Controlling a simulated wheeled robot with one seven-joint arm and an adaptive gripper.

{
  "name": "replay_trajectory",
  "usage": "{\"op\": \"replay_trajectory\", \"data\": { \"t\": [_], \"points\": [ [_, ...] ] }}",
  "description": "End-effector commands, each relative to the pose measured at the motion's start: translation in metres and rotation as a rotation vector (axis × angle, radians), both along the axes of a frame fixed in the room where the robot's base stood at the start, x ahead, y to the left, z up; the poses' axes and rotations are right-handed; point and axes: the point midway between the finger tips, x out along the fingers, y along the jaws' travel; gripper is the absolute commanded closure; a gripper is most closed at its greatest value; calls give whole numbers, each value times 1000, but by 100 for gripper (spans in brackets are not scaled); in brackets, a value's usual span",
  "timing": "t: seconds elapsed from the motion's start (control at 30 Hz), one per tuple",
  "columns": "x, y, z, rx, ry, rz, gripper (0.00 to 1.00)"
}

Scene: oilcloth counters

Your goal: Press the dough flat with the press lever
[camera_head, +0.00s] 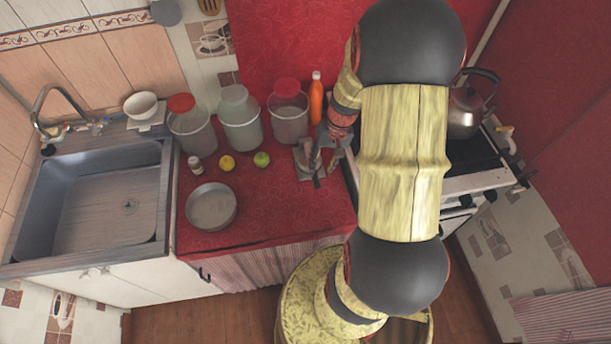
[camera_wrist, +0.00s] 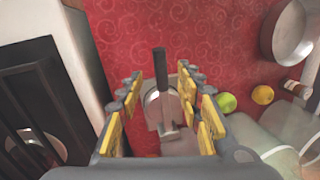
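The press (camera_head: 303,162) stands on the red counter near its right side, partly behind my gripper. In the wrist view its dark lever (camera_wrist: 160,72) points away between my fingers, above the grey metal base (camera_wrist: 168,130). A pale round shape shows beside the lever; I cannot tell whether it is the dough or part of the press. My gripper (camera_wrist: 160,105) is open, with yellow pads on both sides of the press, and no contact is visible. In the head view my gripper (camera_head: 328,158) is at the press, its fingers partly hidden.
A metal pan (camera_head: 211,222), a lemon (camera_head: 227,163), a lime (camera_head: 262,159) and a small jar (camera_head: 195,166) lie to the left. Large containers (camera_head: 240,130) and an orange bottle (camera_head: 316,98) stand behind. The stove with a kettle (camera_head: 467,112) is right.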

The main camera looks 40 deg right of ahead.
Motion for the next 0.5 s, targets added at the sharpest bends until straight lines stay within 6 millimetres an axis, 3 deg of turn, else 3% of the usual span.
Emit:
{"op": "replay_trajectory", "data": {
  "t": [0.03,0.17,0.5],
  "points": [
    [9,-7,6,-19,-27,16,64],
    [9,-6,2,-27,-37,50,64],
    [13,2,-45,-26,-35,55,64]
  ]
}}
